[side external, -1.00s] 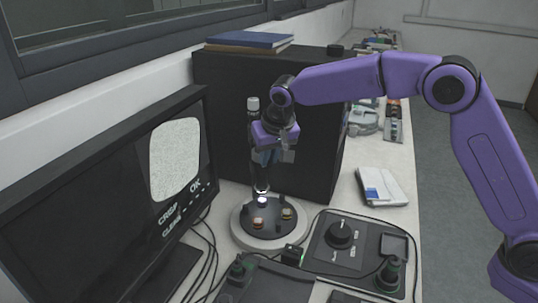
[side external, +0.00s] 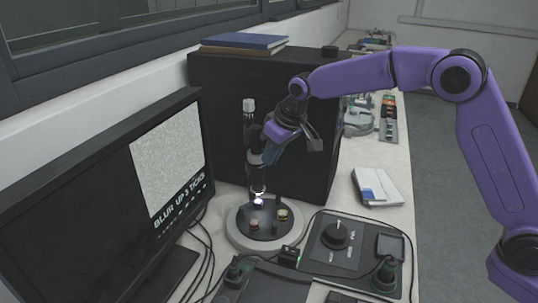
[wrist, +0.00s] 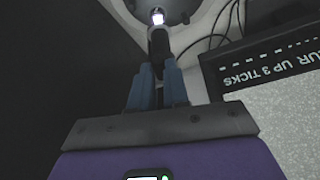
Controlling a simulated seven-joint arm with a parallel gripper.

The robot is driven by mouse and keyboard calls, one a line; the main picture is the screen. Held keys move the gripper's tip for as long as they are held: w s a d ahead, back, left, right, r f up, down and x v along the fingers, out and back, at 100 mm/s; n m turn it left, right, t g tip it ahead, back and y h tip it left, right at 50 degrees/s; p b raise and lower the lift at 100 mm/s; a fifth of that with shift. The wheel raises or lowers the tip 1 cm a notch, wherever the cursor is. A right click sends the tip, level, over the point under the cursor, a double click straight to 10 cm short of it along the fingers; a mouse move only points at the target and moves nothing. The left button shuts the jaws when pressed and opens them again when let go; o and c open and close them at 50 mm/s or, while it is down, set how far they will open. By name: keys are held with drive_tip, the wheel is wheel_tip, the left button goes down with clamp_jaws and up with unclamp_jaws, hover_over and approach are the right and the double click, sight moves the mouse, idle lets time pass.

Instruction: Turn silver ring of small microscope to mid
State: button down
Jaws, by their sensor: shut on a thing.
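The small microscope (side external: 250,122) is a slim dark upright tube with a pale cap, standing over a round base (side external: 240,236) with a lit spot under its tip. My gripper (side external: 263,155) comes in from the right, tilted, with its blue fingers at the tube's middle. In the wrist view, the fingers of my gripper (wrist: 158,85) are closed on the dark microscope barrel (wrist: 158,42), one on each side. The silver ring cannot be made out clearly; the fingers cover that part of the tube.
A monitor (side external: 75,195) at left shows a grainy grey picture and text reading "BLUR UP 3 TICKS". A black box (side external: 315,90) stands close behind the microscope. A control panel with a knob (side external: 336,235) lies in front at right, with cables nearby.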

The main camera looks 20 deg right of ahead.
drive_tip(key=shift+w+d+n+g+y, duration=0.15)
drive_tip(key=shift+w+d+n+y, duration=0.15)
drive_tip(key=shift+n, duration=0.55)
drive_tip(key=shift+w+d+n+g+y, duration=0.15)
drive_tip(key=shift+d+n+y, duration=0.2)
drive_tip(key=shift+n, duration=0.5)
drive_tip(key=c, duration=1.1)
unclamp_jaws()
drive_tip(key=shift+r, duration=0.1)
drive_tip(key=v, duration=1.7)
drive_tip(key=shift+r, duration=0.2)
drive_tip(key=shift+w, duration=0.1)
